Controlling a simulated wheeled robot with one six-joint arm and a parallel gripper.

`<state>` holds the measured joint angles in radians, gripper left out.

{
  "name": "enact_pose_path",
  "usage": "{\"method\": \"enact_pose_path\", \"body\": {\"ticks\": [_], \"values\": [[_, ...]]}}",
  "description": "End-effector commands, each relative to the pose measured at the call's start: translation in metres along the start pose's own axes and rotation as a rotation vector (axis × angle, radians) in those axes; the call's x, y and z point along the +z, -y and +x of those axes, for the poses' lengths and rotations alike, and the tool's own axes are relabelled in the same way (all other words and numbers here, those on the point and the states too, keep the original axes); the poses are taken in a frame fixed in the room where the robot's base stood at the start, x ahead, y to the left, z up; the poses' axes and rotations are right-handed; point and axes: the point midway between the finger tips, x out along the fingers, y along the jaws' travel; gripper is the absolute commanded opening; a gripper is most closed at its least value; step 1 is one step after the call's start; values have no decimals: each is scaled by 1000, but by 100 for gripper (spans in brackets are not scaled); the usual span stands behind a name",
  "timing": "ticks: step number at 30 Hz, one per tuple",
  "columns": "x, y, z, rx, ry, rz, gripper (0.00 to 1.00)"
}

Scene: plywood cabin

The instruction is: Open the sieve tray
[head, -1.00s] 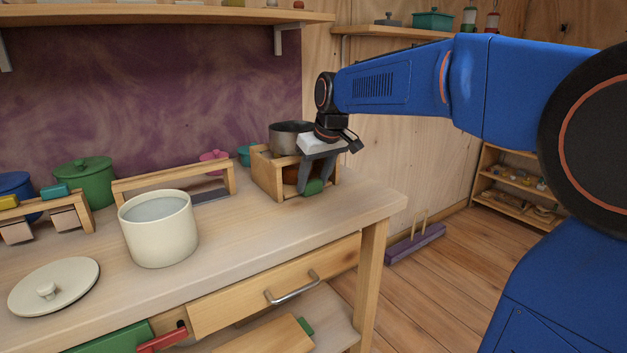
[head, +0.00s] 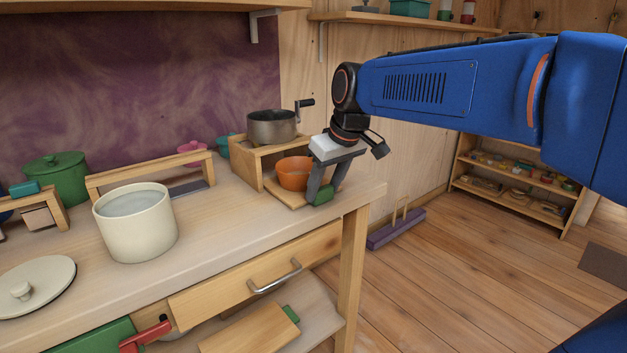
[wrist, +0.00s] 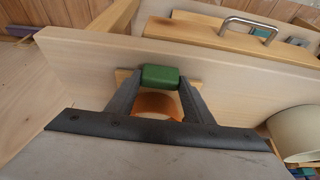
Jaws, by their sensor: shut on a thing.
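The sieve tray (head: 287,194) is a flat wooden slide under a wooden stand on the bench. It sticks out of the stand's front and carries an orange bowl (head: 293,174). The tray's green handle (head: 321,195) is at its front end. My gripper (head: 320,190) is shut on this handle, seen between both fingers in the wrist view (wrist: 160,76). A metal sieve pot with a crank (head: 272,126) sits on top of the stand (head: 247,160). The orange bowl shows partly behind the handle in the wrist view (wrist: 157,106).
A cream pot (head: 136,225) and its lid (head: 34,288) stand on the bench to the left. A drawer with a metal handle (head: 274,280) is below the bench top (head: 230,235). The bench's right edge is close to my gripper.

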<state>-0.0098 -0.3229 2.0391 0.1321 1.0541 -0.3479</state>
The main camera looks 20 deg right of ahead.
Motion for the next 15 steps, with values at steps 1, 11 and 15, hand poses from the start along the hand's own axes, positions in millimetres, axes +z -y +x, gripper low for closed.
{"method": "enact_pose_path", "body": {"ticks": [1, 11, 15], "values": [[3, 0, -2, 1, -3, 0, 7], [5, 0, -3, 1, -3, -1, 7], [5, 0, -3, 1, -3, -1, 66]]}}
